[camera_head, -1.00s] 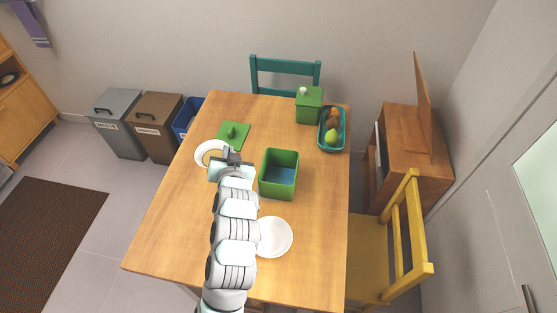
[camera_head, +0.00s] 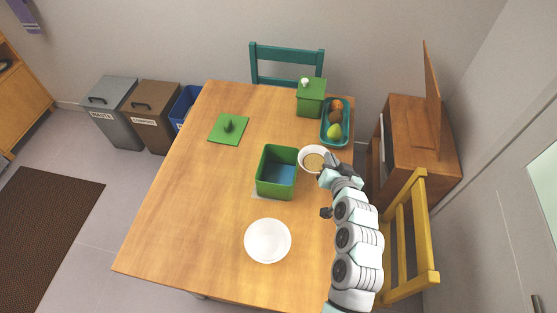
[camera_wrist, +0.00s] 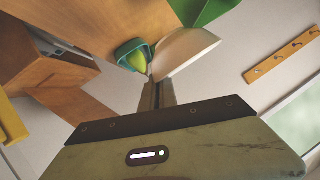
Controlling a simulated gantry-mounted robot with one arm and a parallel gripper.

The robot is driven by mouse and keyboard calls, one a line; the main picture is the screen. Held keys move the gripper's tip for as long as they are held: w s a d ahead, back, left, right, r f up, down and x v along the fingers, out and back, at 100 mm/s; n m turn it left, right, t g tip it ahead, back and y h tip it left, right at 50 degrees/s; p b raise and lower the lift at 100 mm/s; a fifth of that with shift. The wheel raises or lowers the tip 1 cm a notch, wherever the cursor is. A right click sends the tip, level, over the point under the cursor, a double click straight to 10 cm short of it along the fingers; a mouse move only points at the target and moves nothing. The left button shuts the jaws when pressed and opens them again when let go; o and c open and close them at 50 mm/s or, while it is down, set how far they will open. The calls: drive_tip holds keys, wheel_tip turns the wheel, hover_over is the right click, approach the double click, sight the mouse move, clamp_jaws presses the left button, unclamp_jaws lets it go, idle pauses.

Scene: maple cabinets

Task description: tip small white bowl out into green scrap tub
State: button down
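The small white bowl (camera_head: 303,154) has something brownish-tan inside. It is just right of the open green tub (camera_head: 263,181), near the table's right side. My gripper (camera_head: 324,174) is shut on the bowl's rim from the right. In the wrist view, the bowl's pale side (camera_wrist: 188,52) rises from between my fingers (camera_wrist: 157,92). The bowl looks roughly level in the head view; its height above the table is hard to tell. The green tub stands upright with a bluish inside. Its contents cannot be made out.
A white round dish (camera_head: 267,241) lies at the front. A green lid (camera_head: 228,130) lies at the back left. A closed green box (camera_head: 311,98) and a teal tray (camera_head: 346,141) with fruit stand at the back right. A yellow chair (camera_head: 408,240) is at the right. The table's left is clear.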

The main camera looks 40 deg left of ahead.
drive_tip(key=w+d+f, duration=0.1)
drive_tip(key=d, duration=0.1)
drive_tip(key=shift+w+d+f+b, duration=0.3)
drive_tip(key=shift+w+f, duration=0.05)
drive_tip(key=shift+w, duration=0.05)
drive_tip(key=shift+r+h, duration=0.1)
drive_tip(key=shift+h, duration=0.2)
drive_tip(key=shift+n+t+h, duration=0.5)
drive_tip(key=shift+n+h, duration=0.1)
drive_tip(key=shift+n, duration=0.1)
drive_tip(key=s+a+r+p, duration=0.2)
drive_tip(key=p, duration=0.7)
drive_tip(key=shift+a+r, duration=0.25)
drive_tip(key=shift+s+a+r+p, duration=0.1)
drive_tip(key=shift+a+r+p, duration=0.15)
drive_tip(key=shift+p, duration=0.85)
drive_tip(key=shift+s+a+r+n+p, duration=0.15)
drive_tip(key=shift+n+p, duration=0.15)
drive_tip(key=shift+p, duration=0.45)
drive_tip(key=shift+s+a+r+h+p, duration=0.2)
drive_tip(key=shift+h+p, duration=0.1)
drive_tip(key=shift+p, duration=0.55)
